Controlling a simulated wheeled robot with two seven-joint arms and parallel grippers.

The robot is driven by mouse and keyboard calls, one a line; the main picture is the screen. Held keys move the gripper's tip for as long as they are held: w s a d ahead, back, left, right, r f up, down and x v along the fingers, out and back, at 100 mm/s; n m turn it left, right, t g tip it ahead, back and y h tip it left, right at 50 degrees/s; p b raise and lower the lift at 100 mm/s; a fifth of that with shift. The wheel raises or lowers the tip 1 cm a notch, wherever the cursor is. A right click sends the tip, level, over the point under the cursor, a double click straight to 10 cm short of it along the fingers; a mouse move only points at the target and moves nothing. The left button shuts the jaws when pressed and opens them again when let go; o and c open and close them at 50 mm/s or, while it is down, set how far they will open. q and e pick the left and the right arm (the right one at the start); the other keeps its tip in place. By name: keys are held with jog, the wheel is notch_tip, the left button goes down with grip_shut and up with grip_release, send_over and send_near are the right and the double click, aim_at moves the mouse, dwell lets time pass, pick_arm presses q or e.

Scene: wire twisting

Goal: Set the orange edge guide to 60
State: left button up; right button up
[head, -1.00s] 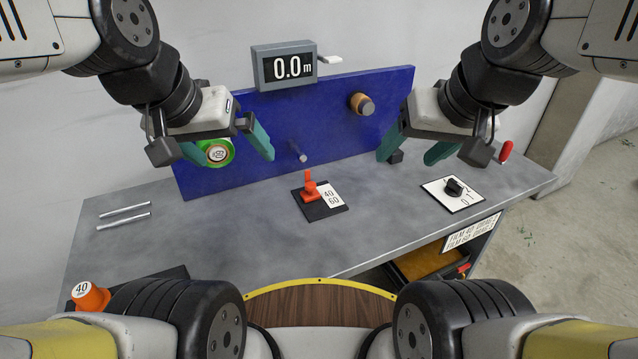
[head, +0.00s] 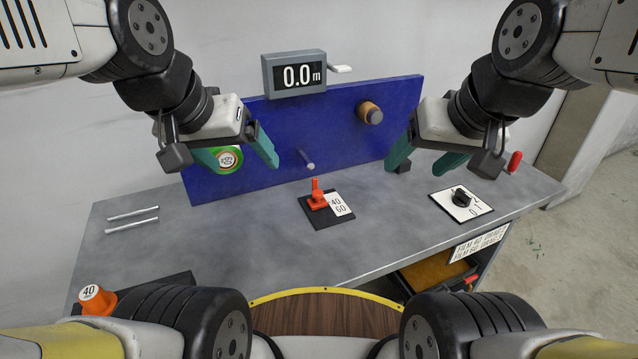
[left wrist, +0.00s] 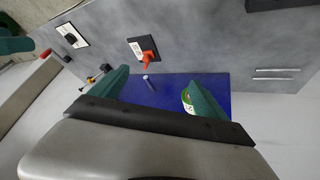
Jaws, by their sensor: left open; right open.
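The orange edge guide (head: 317,198) stands upright on a small black plate (head: 322,220) in the middle of the grey table. A white label (head: 340,205) marked 40 and 60 lies to its right; the guide sits by the 40 end. The guide also shows in the left wrist view (left wrist: 147,57). My left gripper (head: 238,162) is open and empty in front of the blue panel, above and left of the guide. My right gripper (head: 422,165) is open and empty, above and right of the guide.
A blue panel (head: 290,130) stands at the back with a green-rimmed roll (head: 228,160), a peg and an orange-brown roller (head: 369,113). A display (head: 295,74) reads 0.0 m. A dial plate (head: 461,203) is right, two rods (head: 132,219) left, an orange 40 spool (head: 95,299) front left.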

pick_arm(q)
jog(key=shift+w, duration=0.35)
jog(key=c, duration=0.3)
jog(key=w, duration=0.2)
jog(key=w+d+g, duration=0.1)
jog(key=w, duration=0.2)
jog(key=w+d+f+m+g, duration=0.1)
jog(key=w, duration=0.1)
jog(key=shift+w+f, duration=0.1)
jog(key=shift+w, duration=0.25)
jog(key=c, duration=0.3)
jog(key=m+g+y, duration=0.2)
jog(key=g, duration=0.2)
send_over(318, 191)
jog(key=f, duration=1.6)
jog(key=shift+s+a+f, duration=0.15)
jog(key=shift+s+f, duration=0.05)
jog(key=shift+f, duration=0.2)
jog(key=shift+c, duration=0.2)
jog(key=shift+w+f, duration=0.1)
jog(key=shift+f, duration=0.5)
notch_tip(318, 191, down, 7)
jog(key=shift+f, duration=0.1)
